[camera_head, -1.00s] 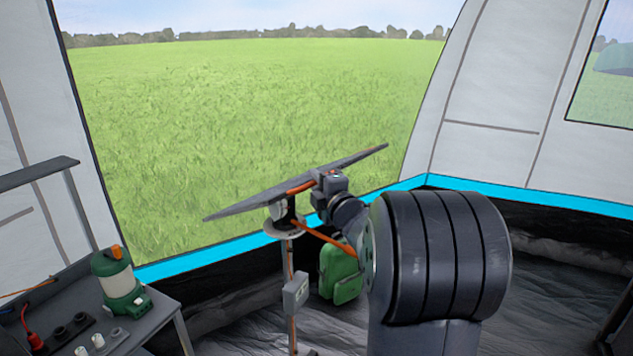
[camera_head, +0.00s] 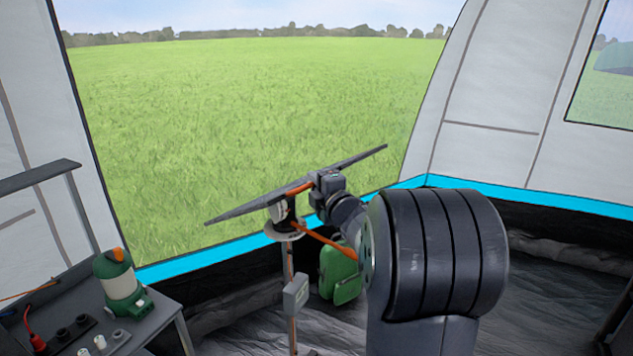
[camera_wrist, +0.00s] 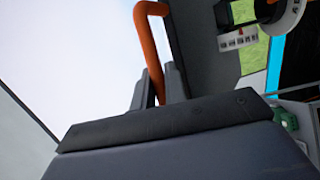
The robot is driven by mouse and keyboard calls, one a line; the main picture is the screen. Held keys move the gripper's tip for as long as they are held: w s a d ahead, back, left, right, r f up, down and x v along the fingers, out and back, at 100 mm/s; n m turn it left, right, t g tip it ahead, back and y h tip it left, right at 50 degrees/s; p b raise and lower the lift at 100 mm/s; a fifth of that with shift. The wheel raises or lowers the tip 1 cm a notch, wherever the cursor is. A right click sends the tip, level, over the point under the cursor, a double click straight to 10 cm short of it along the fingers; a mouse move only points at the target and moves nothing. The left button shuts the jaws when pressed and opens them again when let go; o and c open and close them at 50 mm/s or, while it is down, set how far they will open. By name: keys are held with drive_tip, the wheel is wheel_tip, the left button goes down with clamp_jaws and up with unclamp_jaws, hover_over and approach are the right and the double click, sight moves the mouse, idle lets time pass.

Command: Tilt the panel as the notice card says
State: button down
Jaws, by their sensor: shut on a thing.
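The dark flat panel (camera_head: 255,206) sits sloped on a thin stand, its right end higher, seen nearly edge-on in the head view. An orange handle (camera_head: 300,188) runs along its underside; the handle also shows as a bent orange bar in the wrist view (camera_wrist: 150,45). My gripper (camera_head: 316,184) is shut on the orange handle; in the wrist view its fingers (camera_wrist: 158,90) stand on either side of the bar. A white dial with marks (camera_head: 284,231) is below the panel; part of it shows in the wrist view (camera_wrist: 245,38). I cannot make out a notice card.
A grey box (camera_head: 296,294) is on the stand's post. A green bag (camera_head: 340,275) stands on the floor behind the post. At left, a shelf unit (camera_head: 165,335) holds a green and white lantern (camera_head: 120,285) and a red plug (camera_head: 35,340). The tent opening is behind.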

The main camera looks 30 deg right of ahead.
drive_tip(key=shift+g, duration=0.5)
drive_tip(key=shift+w+a+r+p, duration=0.25)
drive_tip(key=shift+w+r+p, duration=0.35)
drive_tip(key=shift+r, duration=0.1)
drive_tip(key=shift+w+a+r+p, duration=0.25)
drive_tip(key=shift+w+r+p, duration=0.35)
drive_tip(key=shift+r, duration=0.05)
drive_tip(key=shift+w+a+r+p, duration=0.25)
drive_tip(key=shift+w+r+p, duration=0.35)
drive_tip(key=shift+r, duration=0.1)
drive_tip(key=c, duration=1.7)
unclamp_jaws()
drive_tip(key=shift+c, duration=0.2)
drive_tip(key=shift+s, duration=0.1)
drive_tip(key=s+b, duration=0.1)
drive_tip(key=s, duration=0.9)
drive_tip(key=shift+s+r, duration=0.35)
